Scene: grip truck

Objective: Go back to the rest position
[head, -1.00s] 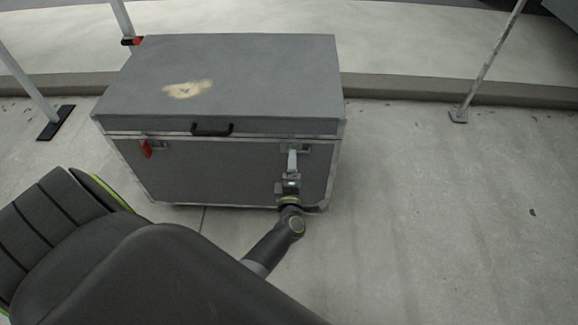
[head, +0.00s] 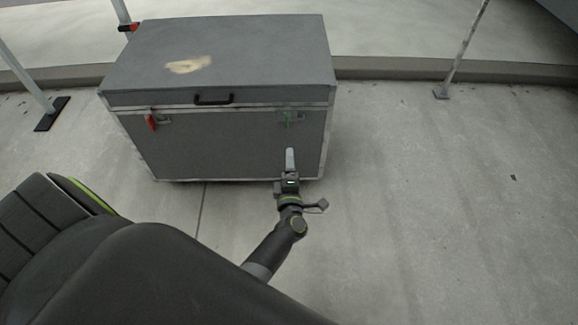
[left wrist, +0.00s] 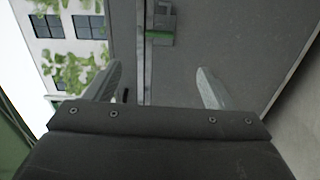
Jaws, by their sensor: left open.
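My left gripper (head: 290,158) is in front of the lower right part of a large grey case, apart from its green latch (head: 287,119). In the left wrist view, my left gripper (left wrist: 157,88) has its two pale fingers spread wide with nothing between them. The green latch also shows there (left wrist: 160,36), beyond the fingertips. My right gripper is not in the head view.
The grey case (head: 225,60) stands on concrete, lid closed, with a black handle (head: 214,100) and a red latch (head: 152,122). Poles stand left (head: 28,80) and right (head: 462,50). A kerb (head: 400,70) runs behind. The floor at right (head: 430,200) is clear.

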